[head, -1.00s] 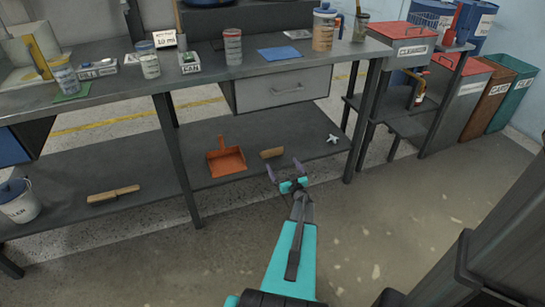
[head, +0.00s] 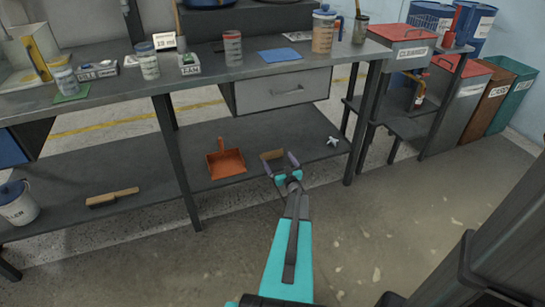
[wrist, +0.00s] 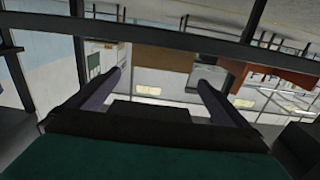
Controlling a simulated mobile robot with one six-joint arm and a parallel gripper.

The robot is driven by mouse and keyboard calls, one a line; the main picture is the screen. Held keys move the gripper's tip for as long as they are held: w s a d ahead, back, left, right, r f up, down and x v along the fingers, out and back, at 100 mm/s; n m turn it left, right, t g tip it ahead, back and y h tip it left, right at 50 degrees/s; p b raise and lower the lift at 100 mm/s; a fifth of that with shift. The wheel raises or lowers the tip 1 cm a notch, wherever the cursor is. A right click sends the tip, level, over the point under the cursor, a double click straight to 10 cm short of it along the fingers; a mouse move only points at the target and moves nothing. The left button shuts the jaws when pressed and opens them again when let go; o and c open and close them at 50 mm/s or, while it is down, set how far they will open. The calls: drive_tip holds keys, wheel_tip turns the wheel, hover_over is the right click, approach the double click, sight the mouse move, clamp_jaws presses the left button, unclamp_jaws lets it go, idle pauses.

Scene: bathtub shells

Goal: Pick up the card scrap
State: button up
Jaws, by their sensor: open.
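The card scrap (head: 272,154) is a small flat brown piece on the lower shelf of the grey workbench, right of the orange dustpan. My gripper (head: 279,162) is open and empty at the front of that shelf, its two fingers pointing toward the scrap. In the head view the fingertips lie on either side of the scrap's near part; I cannot tell whether they touch it. In the wrist view a brown patch, which looks like the card scrap (wrist: 162,62), lies beyond and between the two open fingers (wrist: 160,80).
The orange dustpan (head: 226,162) lies left of the scrap, and a white crumpled piece (head: 333,141) lies right. A brush (head: 112,197) is far left on the shelf. The bench top with its drawer (head: 285,89) overhangs, and bench legs (head: 181,160) stand at the front.

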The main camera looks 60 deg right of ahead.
sight(271, 152)
drive_tip(key=shift+x, duration=1.2)
drive_tip(key=shift+w+d+f, duration=0.1)
drive_tip(key=shift+w+d, duration=0.2)
drive_tip(key=shift+w, duration=0.15)
drive_tip(key=shift+b+x, duration=0.7)
drive_tip(key=shift+x, duration=1.35)
drive_tip(key=c, duration=0.7)
drive_tip(key=shift+c, duration=0.2)
